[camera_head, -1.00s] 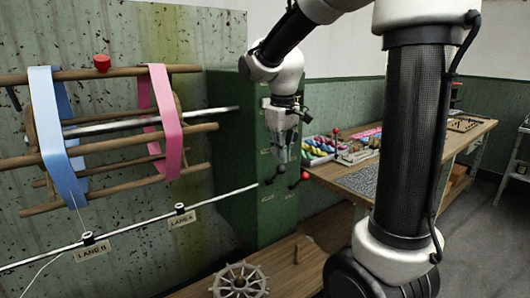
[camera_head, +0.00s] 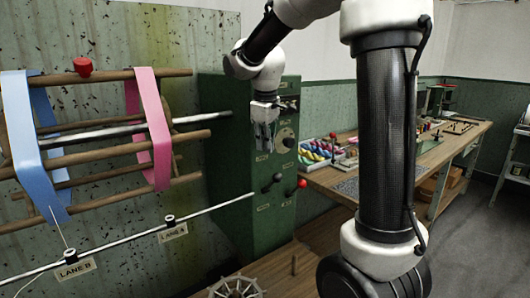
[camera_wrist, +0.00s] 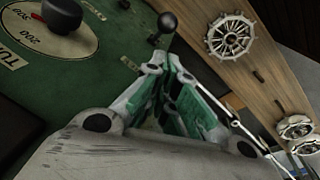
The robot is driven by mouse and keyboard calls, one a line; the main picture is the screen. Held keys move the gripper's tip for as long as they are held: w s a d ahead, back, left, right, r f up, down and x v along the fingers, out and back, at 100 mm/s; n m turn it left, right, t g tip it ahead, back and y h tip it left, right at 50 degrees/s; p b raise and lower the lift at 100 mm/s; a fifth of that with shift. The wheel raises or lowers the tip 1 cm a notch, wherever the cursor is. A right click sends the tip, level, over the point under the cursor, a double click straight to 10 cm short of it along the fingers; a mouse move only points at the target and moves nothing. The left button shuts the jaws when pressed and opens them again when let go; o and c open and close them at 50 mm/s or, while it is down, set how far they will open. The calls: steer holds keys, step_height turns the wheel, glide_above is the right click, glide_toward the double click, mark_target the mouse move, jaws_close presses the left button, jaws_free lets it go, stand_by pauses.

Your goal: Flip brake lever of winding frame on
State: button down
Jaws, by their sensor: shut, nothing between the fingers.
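The winding frame's green cabinet (camera_head: 240,190) carries two levers low on its face, one with a black ball knob (camera_head: 277,178) and one with a red ball knob (camera_head: 302,183). I cannot read which label marks the brake. My gripper (camera_head: 264,148) is shut and empty, pointing down, above and slightly left of the black knob and apart from it. In the wrist view my gripper (camera_wrist: 168,66) shows its green-padded fingers together, with a black ball knob (camera_wrist: 167,22) beyond the tips. The red knob is not visible there.
A numbered dial with a black knob (camera_wrist: 62,14) is on the cabinet face. A wooden reel with blue (camera_head: 45,140) and pink (camera_head: 150,130) bands stands at left. A workbench (camera_head: 400,160) with colored skeins is at right. A spoked wheel (camera_head: 238,288) lies below.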

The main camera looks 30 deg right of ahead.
glide_above(272, 184)
steer(key=w+a, duration=0.1)
steer(key=a, duration=0.1)
step_height(272, 184, down, 8)
steer(key=shift+f, duration=0.2)
